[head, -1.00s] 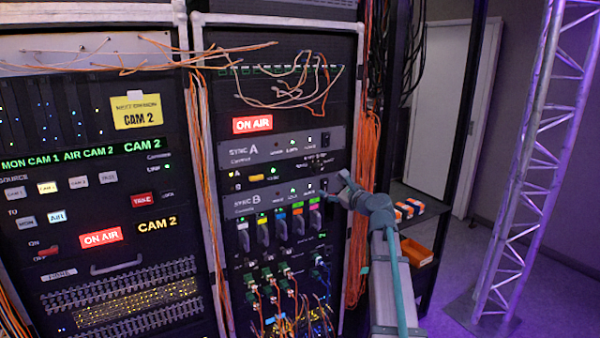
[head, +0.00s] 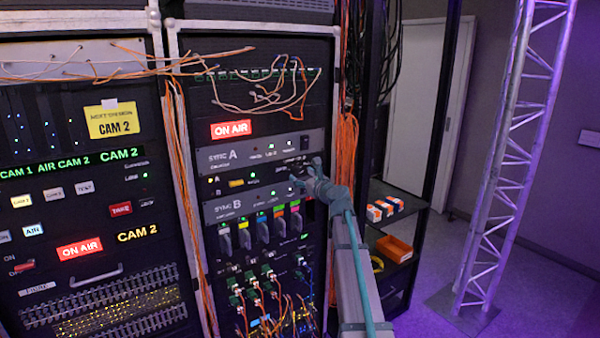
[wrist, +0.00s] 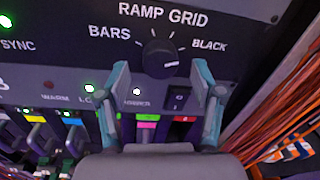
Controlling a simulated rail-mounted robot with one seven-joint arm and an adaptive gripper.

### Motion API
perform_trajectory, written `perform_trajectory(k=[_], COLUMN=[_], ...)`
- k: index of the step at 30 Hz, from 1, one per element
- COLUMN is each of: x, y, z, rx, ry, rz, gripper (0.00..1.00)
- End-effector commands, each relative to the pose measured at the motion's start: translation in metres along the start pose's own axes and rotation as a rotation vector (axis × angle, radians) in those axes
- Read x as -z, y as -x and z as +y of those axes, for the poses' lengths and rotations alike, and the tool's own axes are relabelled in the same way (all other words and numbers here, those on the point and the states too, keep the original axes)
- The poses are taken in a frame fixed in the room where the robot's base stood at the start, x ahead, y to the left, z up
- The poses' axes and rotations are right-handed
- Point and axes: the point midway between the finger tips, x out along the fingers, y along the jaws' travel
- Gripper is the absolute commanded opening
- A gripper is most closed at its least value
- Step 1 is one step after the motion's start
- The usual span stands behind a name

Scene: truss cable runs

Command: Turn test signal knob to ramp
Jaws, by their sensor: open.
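The test signal knob (wrist: 160,56) is round and black, near the top middle of the wrist view. Labels BARS, RAMP, GRID and BLACK and short white tick marks surround it. A pale mark shows on the knob's lower right; I cannot tell for sure which label it selects. My gripper (wrist: 161,72) is open, with one finger to the left and one to the right, slightly below the knob. Nothing is held. In the head view my gripper (head: 298,178) is at the rack panel between SYNC A and SYNC B, hiding the knob there.
A black rocker switch (wrist: 179,98) sits just below the knob, between the fingers. Orange cables (head: 345,155) hang along the rack's right edge.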

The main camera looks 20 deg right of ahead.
Motion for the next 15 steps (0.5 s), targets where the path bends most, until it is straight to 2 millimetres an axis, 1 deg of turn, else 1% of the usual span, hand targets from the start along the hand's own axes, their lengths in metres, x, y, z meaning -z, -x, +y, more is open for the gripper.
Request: perform_trajectory(k=[1, 5, 14, 15], x=[-0.002, 0.0, 0.001, 0.001], y=[-0.009, -0.019, -0.021, -0.021], z=[-0.002, -0.001, 0.0, 0.0], rx=[-0.001, -0.001, 0.0, 0.0], ry=[0.0, 0.0, 0.001, 0.001], rz=[0.001, 0.001, 0.001, 0.0], gripper=[0.67, 0.67, 0.67, 0.62])
